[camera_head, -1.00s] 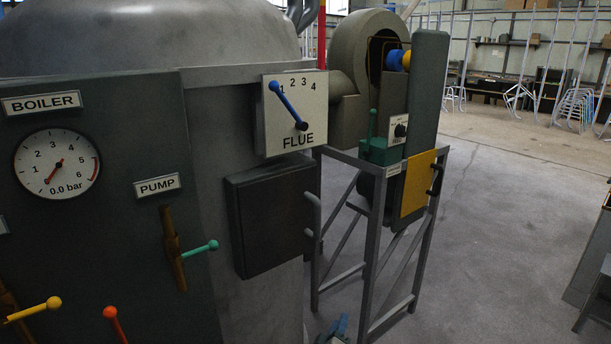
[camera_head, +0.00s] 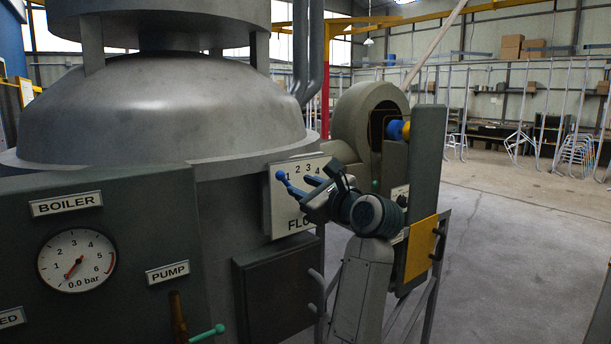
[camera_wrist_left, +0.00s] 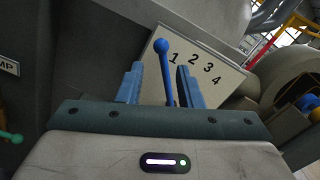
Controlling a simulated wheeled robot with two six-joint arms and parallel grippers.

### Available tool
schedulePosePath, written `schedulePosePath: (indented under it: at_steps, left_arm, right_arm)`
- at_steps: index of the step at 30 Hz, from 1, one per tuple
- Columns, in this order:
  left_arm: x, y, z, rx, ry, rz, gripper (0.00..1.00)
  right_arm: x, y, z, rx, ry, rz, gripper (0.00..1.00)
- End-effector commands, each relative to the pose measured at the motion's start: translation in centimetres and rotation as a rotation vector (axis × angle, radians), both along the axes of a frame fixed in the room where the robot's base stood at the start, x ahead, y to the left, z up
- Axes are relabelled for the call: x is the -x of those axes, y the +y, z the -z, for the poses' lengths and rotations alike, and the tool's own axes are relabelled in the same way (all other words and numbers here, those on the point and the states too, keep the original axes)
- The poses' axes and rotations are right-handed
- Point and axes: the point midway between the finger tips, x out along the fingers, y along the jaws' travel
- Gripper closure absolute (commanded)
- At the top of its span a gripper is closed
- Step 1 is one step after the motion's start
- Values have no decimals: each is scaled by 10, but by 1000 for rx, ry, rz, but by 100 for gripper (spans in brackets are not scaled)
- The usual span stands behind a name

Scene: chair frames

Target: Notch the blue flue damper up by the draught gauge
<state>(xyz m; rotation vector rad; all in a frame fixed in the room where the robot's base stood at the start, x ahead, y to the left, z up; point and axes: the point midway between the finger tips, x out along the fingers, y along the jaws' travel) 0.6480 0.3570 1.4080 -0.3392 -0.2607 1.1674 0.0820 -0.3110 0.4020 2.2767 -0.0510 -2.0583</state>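The blue flue damper lever (camera_head: 281,176) is on the white FLUE plate (camera_head: 313,163) numbered 1 to 4, with its ball near the 1. My left gripper (camera_head: 303,187) is in front of the plate and hides the lever's lower part and some lettering. In the left wrist view the lever (camera_wrist_left: 164,62) stands between the two blue fingers, nearer the right one. The fingers are apart, with a gap on the left; contact on the right is unclear. I cannot pick out a draught gauge. My right gripper is not in view.
The boiler pressure gauge (camera_head: 76,261) reads about 0.0 bar. A green-tipped pump lever (camera_head: 218,329) is below left. A dark hatch (camera_head: 272,289) sits under the plate. A grey fan housing (camera_head: 364,120) and yellow panel (camera_head: 421,248) stand right. Open floor lies further right.

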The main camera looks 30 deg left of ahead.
Motion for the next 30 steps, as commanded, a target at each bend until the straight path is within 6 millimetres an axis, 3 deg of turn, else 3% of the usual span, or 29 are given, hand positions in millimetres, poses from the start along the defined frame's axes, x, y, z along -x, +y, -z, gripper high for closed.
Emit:
schedulePosePath:
  at_steps: [8, 21, 22, 25, 30]
  left_arm:
    - [-3, 13, -8, 37, -27, 10, 67]
    - [-28, 74, -8, 34, -25, 8, 67]
    - [-29, 75, -7, 35, -24, 10, 69]
    - [-29, 73, -5, 37, -26, 12, 89]
    - [-29, 73, -5, 38, -24, 12, 90]
  right_arm:
    - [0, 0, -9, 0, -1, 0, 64]
    - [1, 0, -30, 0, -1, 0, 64]
    - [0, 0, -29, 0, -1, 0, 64]
    - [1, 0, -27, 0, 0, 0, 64]
    - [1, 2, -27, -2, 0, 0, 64]
